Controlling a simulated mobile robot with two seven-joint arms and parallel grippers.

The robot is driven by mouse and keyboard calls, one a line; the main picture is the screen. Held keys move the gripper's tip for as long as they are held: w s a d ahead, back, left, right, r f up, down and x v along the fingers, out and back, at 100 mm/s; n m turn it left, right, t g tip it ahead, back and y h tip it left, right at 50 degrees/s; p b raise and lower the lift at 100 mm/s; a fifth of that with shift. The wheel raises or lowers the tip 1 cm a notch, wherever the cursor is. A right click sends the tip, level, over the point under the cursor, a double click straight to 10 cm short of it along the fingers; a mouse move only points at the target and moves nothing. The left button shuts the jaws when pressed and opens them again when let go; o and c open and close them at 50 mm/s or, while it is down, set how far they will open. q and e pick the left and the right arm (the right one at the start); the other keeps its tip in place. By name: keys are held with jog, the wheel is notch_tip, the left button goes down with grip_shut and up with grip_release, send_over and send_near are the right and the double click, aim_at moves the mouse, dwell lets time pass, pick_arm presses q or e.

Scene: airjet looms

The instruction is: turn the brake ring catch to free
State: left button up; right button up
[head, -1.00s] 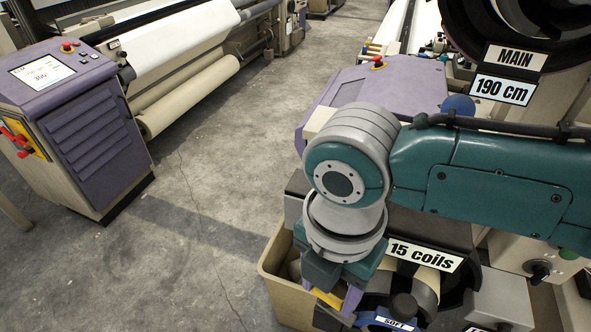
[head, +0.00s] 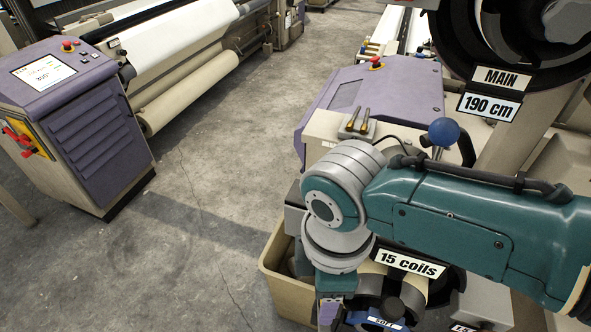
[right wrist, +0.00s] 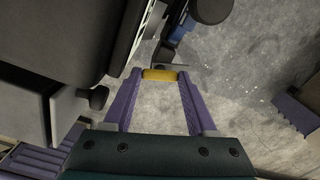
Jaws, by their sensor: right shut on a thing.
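The catch shows as a yellow grip (right wrist: 160,75) between the purple fingertips in the right wrist view. My right gripper (right wrist: 158,78) is shut on it. In the head view, only the purple fingers of my right gripper (head: 329,311) show at the bottom edge, and the yellow grip is hidden. A blue ring part with a SOFT label (head: 386,323) lies just right of the fingers, cut off by the frame edge. A blue part (right wrist: 185,22) also shows beyond the grip in the wrist view. The catch's exact angle is unclear. My left gripper is not in view.
The loom's dark beam end (head: 470,60) and the 15 coils label (head: 411,263) stand close to my right arm. A beige bin (head: 284,285) sits below, left of the gripper. A purple console (head: 85,125) stands far left, with open floor between.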

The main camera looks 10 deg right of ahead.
jog(key=shift+m+p, duration=0.45)
jog(key=shift+m, duration=1.45)
jog(key=o, duration=1.4)
jog(key=shift+c, duration=0.2)
notch_tip(320, 180, up, 10)
jog(key=p, duration=0.2)
jog(key=shift+p, duration=0.3)
